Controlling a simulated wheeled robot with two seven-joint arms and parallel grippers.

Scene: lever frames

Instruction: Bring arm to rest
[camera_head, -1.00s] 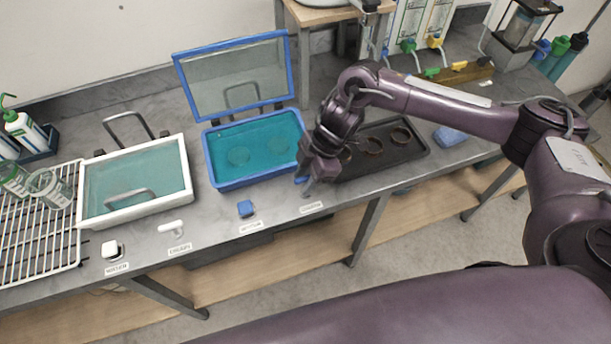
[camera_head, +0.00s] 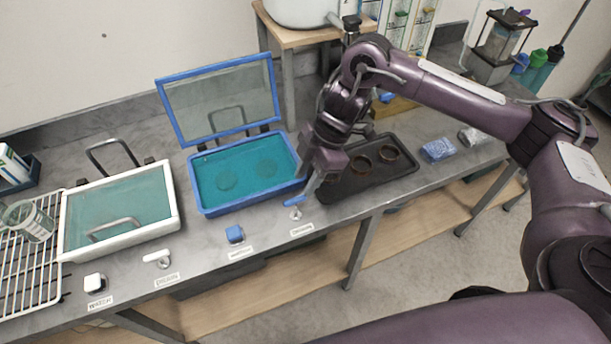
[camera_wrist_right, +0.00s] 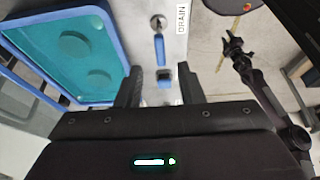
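My right gripper (camera_head: 309,190) hangs over the front of the bench, at the right end of the blue-rimmed tank (camera_head: 204,208). In the right wrist view the gripper (camera_wrist_right: 160,88) has its two fingers apart with nothing held between them. A blue lever (camera_head: 295,201) on a round metal pivot sits on the bench just below and left of the fingers. In the right wrist view the lever (camera_wrist_right: 160,48) lies ahead of the fingertips, beside the DRAIN label (camera_wrist_right: 182,30), apart from them. My left gripper is not in view.
The blue tank's glass lid (camera_head: 222,100) stands open behind it. A black tray (camera_head: 345,185) with brown rings is right of the gripper. A white-framed tank (camera_head: 120,240), white knobs and a blue knob (camera_head: 235,234) are to the left. The floor in front is clear.

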